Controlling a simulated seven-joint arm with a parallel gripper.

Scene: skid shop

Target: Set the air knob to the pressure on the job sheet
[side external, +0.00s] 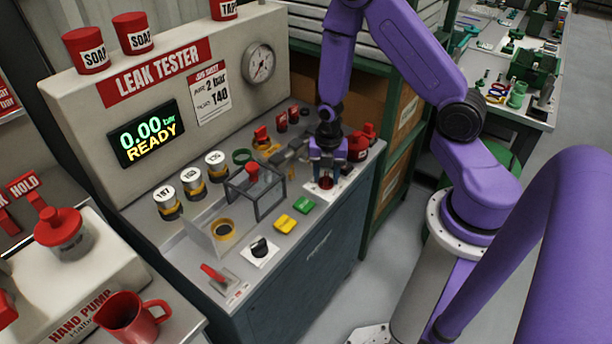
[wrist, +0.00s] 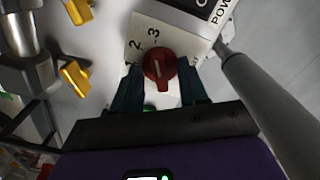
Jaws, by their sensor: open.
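The job sheet (side external: 212,92) on the leak tester's panel reads AIR 2 bar and T40. A pale line on the knob runs roughly up the wrist view, nearer the 3 than the 2. In the side view the knob (side external: 326,183) shows below my gripper (side external: 327,168), at the bench's right end. My gripper (wrist: 161,88) is open, pointing down, with a finger on either side of the knob; contact is unclear.
The display (side external: 147,133) reads 0.00 bar READY. A black knob (side external: 260,247), yellow button (side external: 285,224) and green button (side external: 304,205) lie toward the front. A clear guard frame (side external: 258,190) stands left of my gripper. A red object (side external: 360,143) stands close behind right.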

